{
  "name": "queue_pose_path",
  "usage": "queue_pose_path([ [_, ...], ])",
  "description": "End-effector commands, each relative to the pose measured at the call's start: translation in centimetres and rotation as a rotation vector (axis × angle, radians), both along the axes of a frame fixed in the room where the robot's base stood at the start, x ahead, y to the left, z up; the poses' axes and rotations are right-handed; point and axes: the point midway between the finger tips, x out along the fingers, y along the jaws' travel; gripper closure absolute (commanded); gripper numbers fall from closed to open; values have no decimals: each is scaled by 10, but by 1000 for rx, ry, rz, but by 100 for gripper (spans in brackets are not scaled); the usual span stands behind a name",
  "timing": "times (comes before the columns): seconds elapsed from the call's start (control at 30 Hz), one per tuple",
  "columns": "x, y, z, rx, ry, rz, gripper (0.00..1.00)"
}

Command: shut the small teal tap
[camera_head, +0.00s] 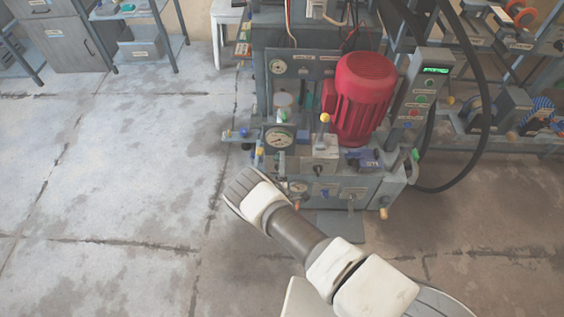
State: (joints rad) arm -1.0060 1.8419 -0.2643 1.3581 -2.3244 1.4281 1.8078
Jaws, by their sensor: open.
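I cannot single out the teal tap for sure. A small green handle-like part (414,155) sticks out at the right side of the press unit (394,188), below the control box. It is too small to tell whether it is the tap or how it is turned. My arm reaches from the lower right to the front left of the unit and ends in the picture at a ribbed grey part. No fingers of my gripper show. My arm covers part of the unit's lower left front.
A red motor (364,95) stands on the unit, with a gauge (279,139) and a yellow-knobbed lever (325,119) to its left. The control box (424,88) is at right. A black hose (484,125) loops beyond it. The floor (120,170) at left is clear.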

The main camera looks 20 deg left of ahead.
Motion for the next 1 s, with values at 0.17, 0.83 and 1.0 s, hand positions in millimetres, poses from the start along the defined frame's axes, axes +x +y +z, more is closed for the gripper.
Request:
queue_pose_path([
  [0.17,-18,-4,1,-2,3,0,56],
  [0.83,-157,-37,0,-1,2,3,56],
  [1.0,-168,-40,0,0,1,1,56],
])
